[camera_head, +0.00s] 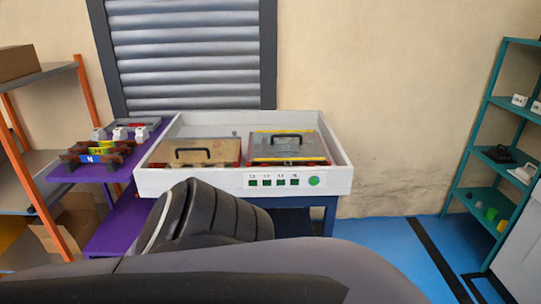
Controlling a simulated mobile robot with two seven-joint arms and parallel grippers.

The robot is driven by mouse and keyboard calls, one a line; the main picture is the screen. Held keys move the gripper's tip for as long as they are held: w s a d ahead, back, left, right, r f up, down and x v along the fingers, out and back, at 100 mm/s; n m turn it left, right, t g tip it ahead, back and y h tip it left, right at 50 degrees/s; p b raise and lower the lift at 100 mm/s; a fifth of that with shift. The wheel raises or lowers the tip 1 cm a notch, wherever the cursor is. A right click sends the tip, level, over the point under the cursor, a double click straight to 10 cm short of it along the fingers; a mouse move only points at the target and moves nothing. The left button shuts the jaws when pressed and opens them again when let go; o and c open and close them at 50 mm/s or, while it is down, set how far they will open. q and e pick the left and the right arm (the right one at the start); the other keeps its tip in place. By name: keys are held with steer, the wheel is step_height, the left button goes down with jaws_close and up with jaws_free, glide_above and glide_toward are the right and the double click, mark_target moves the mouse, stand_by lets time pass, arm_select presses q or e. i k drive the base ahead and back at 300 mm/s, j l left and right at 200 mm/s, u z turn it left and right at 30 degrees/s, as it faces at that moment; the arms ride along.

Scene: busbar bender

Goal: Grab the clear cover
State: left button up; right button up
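A white-framed machine (165,182) stands in the middle, with two handled panels inside its raised rim. The right panel (262,149) looks grey and see-through, with yellow edging and a black handle (286,136); it appears to be a clear cover lying flat over a red-edged base. The left panel (222,146) is tan with a black handle (192,152); I cannot tell whether it is clear. Neither gripper is in view.
Green buttons (314,181) line the machine's front. A purple table (70,172) with parts adjoins its left, beside an orange-posted shelf (83,90). A teal shelf (482,105) stands right. Blue floor (385,245) is open between machine and teal shelf. A dark ribbed shape blocks the lower middle.

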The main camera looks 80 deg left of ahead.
mark_target(272, 147)
steer(key=u, duration=0.45)
steer(key=j+u, duration=0.1)
steer(key=u, duration=0.8)
steer(key=j+u, duration=0.1)
steer(key=u, duration=0.8)
steer(key=j+u, duration=0.1)
steer(key=u, duration=0.35)
